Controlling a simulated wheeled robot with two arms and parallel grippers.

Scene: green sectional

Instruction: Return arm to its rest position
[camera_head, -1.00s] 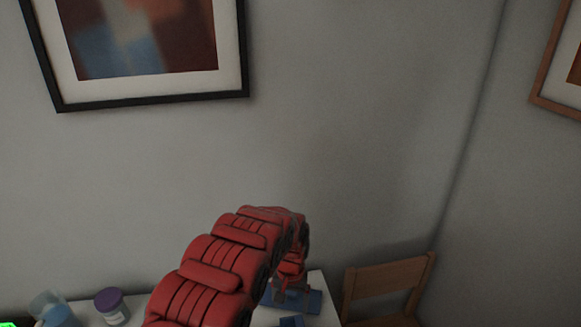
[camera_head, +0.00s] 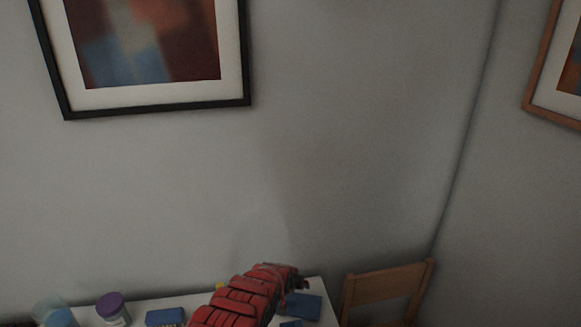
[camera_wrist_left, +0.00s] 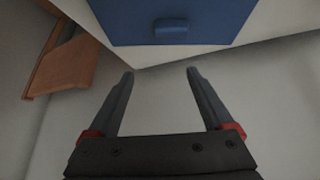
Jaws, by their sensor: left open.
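My red left arm (camera_head: 245,297) reaches up from the bottom of the head view, over a white table (camera_head: 200,300). Its gripper is mostly hidden at the arm's far end in that view. In the left wrist view, my left gripper (camera_wrist_left: 161,70) is open, its two dark fingers apart with nothing between them. A blue panel (camera_wrist_left: 205,20) with a small blue handle on a white surface is beyond the fingertips. My right gripper is not in view.
On the table are a purple-lidded jar (camera_head: 111,306), a clear container with blue contents (camera_head: 58,317), a blue block (camera_head: 165,317) and a flat blue object (camera_head: 303,306). A wooden chair (camera_head: 388,285) stands right of the table. Framed pictures hang on the grey walls.

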